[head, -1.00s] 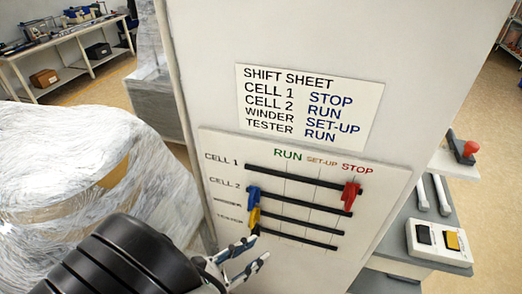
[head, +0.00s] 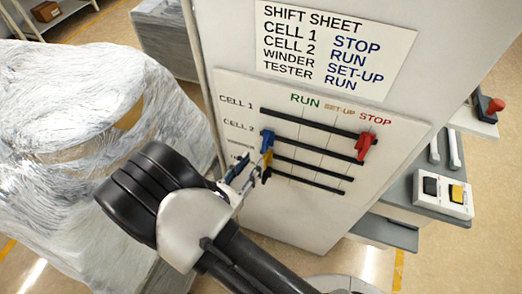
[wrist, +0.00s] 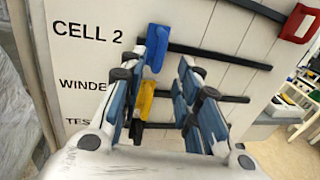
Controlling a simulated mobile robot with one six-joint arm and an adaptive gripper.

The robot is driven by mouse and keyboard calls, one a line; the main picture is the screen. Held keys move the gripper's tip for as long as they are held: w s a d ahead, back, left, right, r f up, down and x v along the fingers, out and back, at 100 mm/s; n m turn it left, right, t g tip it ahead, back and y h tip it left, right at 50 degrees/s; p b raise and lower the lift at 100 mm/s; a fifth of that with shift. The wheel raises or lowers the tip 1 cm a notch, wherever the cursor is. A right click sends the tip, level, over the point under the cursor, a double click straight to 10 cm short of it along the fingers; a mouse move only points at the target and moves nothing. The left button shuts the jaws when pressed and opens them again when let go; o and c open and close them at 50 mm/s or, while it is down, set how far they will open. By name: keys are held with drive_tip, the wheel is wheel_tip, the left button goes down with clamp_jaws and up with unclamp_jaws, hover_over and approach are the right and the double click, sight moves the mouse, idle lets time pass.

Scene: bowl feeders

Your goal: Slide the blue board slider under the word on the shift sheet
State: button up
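The blue slider (head: 267,139) sits at the left end of the CELL 2 track, left of the line under RUN. It also shows in the wrist view (wrist: 155,48), close to my left finger. The shift sheet (head: 335,47) above the board (head: 300,190) reads CELL 1 STOP, CELL 2 RUN, WINDER SET-UP, TESTER RUN. The board's columns are RUN, SET-UP and STOP. My gripper (head: 245,172) is open, low and left before the board, by the yellow slider. Its fingers (wrist: 170,75) stand apart; I cannot tell whether they touch any slider. They partly hide the lower row labels.
The yellow slider (head: 267,158) is at the left end of the WINDER track. The red slider (head: 365,146) is near STOP on CELL 1. Wrapped goods (head: 70,110) stand left. A grey shelf with a switch box (head: 443,195) is right. The board's middle is clear.

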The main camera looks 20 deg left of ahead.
sight(263, 150)
drive_tip(key=x, duration=0.6)
drive_tip(key=shift+c, duration=0.2)
clamp_jaws()
idle(0.5)
